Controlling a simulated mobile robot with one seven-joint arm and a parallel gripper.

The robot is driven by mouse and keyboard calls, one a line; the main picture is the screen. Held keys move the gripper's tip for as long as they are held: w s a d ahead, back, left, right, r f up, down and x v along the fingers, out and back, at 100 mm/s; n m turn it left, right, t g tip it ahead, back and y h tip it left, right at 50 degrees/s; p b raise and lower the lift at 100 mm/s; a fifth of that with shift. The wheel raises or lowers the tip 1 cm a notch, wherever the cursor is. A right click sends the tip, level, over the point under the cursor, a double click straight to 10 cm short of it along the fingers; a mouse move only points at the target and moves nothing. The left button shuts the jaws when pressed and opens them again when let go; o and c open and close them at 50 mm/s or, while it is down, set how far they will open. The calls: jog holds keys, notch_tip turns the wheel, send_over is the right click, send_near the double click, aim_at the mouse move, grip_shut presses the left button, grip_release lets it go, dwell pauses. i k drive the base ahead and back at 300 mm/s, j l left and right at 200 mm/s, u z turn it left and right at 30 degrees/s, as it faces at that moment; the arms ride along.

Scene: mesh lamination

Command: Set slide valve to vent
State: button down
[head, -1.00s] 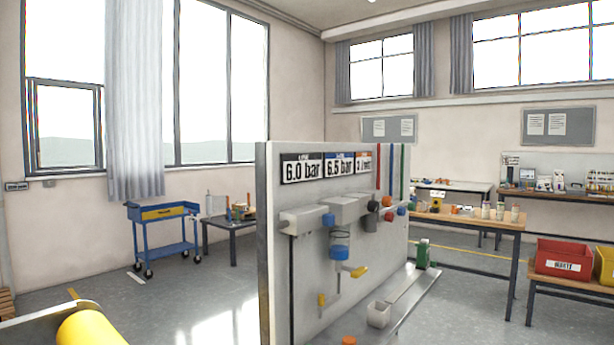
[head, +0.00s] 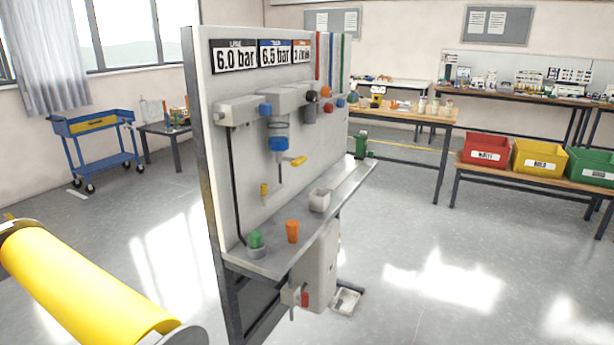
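The upright grey panel (head: 240,75) stands left of centre and carries air fittings. A grey block (head: 238,110) with a blue end (head: 265,109) sits at its upper left. A blue-banded bowl (head: 278,142) hangs below a second grey block. A yellow lever (head: 297,161) sticks out right of the bowl, and a yellow handle (head: 264,190) hangs lower left. A red part (head: 304,299) is on a grey box (head: 318,268) under the shelf. I cannot tell which fitting is the slide valve or its setting. My gripper is not in view.
The panel's shelf (head: 275,262) holds a green item (head: 255,240), an orange item (head: 292,231) and a white cup (head: 320,200). A blue cart (head: 95,125) stands at the left, and a bench with red, yellow and green bins (head: 487,148) at the right. Floor at front right is clear.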

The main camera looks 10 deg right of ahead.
aim_at(264, 109)
jog(key=i+l, duration=0.1)
jog(key=i, duration=0.45)
jog(key=i+l+z, duration=0.1)
jog(key=i, duration=0.45)
